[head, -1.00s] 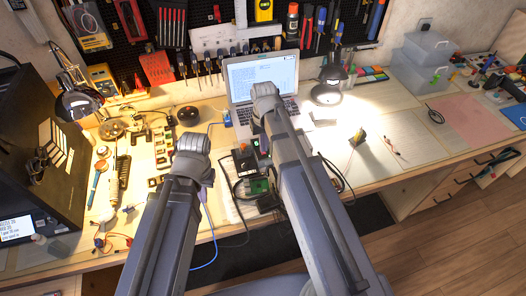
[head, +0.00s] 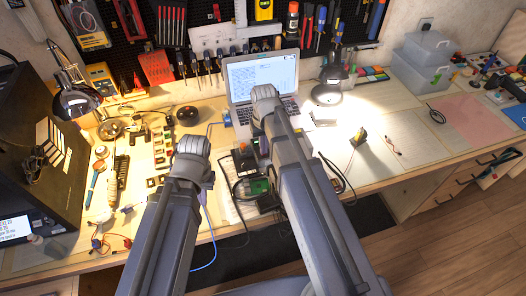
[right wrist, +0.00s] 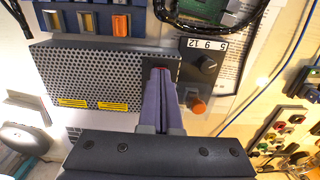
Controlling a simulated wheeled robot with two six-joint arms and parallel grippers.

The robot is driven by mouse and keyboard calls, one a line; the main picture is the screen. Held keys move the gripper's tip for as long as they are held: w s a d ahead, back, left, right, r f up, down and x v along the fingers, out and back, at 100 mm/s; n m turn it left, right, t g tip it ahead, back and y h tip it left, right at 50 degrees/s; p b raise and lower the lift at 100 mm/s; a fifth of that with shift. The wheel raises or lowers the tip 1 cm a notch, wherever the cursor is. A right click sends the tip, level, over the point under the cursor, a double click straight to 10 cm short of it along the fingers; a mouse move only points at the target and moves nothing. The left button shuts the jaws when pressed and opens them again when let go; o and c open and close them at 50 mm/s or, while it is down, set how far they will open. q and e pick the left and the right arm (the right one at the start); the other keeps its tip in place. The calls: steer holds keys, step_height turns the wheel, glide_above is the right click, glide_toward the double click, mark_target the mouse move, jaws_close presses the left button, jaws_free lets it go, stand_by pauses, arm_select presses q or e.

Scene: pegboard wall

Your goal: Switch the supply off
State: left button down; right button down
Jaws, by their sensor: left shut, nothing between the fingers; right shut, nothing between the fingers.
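The supply is a dark box with a perforated metal case (right wrist: 95,75), seen from above in the right wrist view. In the head view the supply's orange knob (head: 242,147) shows left of my right arm, which hides most of the box. My left gripper (head: 205,196) is shut and empty, pointing down over the bench.
A laptop (head: 263,78) stands behind the supply. A green circuit board (head: 260,187) and black cables lie in front of it. A lamp (head: 328,92) stands to the right. Tools and small parts crowd the left bench; the right bench has more free room.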

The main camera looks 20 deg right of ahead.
steer(key=shift+r, duration=0.15)
step_height(320, 180, up, 7)
steer(key=p, duration=0.7)
steer(key=s+a+n+h, duration=0.1)
steer(key=s+a+n, duration=0.2)
steer(key=s+a, duration=0.7)
steer(key=s, duration=0.4)
steer(key=shift+s+a, duration=0.15)
steer(key=shift+a, duration=0.1)
stand_by(0.3)
